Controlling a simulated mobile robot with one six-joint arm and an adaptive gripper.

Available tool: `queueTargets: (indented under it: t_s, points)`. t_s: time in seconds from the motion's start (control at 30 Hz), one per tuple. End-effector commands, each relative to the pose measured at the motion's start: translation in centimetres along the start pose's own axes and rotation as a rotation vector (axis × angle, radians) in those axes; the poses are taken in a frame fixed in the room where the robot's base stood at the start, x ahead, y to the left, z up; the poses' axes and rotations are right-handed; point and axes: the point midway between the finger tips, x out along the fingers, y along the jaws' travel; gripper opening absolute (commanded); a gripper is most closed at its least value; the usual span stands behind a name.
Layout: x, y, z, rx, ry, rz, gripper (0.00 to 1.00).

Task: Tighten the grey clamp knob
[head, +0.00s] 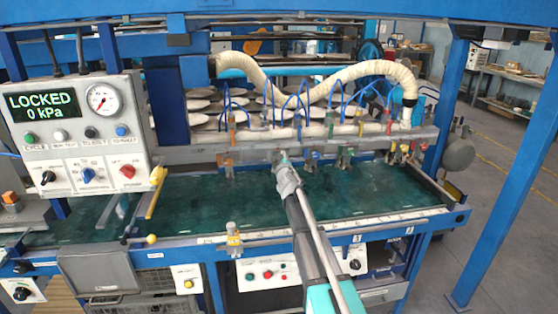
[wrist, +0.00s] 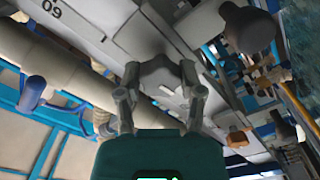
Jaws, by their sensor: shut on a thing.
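The grey clamp knob (wrist: 160,76) is a lobed grey piece in the middle of the wrist view, on the underside of a grey beam. My gripper (wrist: 160,88) has one finger on each side of the knob and is shut on it. In the head view my gripper (head: 283,160) reaches the front of the long grey rail (head: 200,152) above the green bed. The knob is hidden behind my gripper there. The knob's turn cannot be told.
A control panel (head: 100,140) at the left reads LOCKED, 0 kPa. Several coloured clamps, one of them orange (head: 227,158), line the rail near my gripper. Another dark knob (wrist: 250,30) hangs at the upper right of the wrist view. The green bed (head: 200,200) is mostly bare.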

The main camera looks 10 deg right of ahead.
Motion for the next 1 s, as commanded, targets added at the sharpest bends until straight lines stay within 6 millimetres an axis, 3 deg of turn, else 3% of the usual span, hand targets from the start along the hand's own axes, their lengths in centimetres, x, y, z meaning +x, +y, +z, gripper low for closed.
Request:
queueTargets:
  t_s: [0.3, 0.7, 0.73, 0.9, 1.0]
  points:
    - [0.03, 0.0, 0.02, 0.105, 0.0, 0.0, 0.02]
    - [0.02, -0.01, 0.01, 0.115, 0.0, 0.0, 0.02]
    - [0.02, -0.01, 0.01, 0.115, 0.0, 0.0, 0.51]
    - [0.02, -0.01, 0.01, 0.113, 0.0, 0.0, 0.83]
    - [0.01, -0.01, 0.01, 0.113, 0.0, 0.0, 0.84]
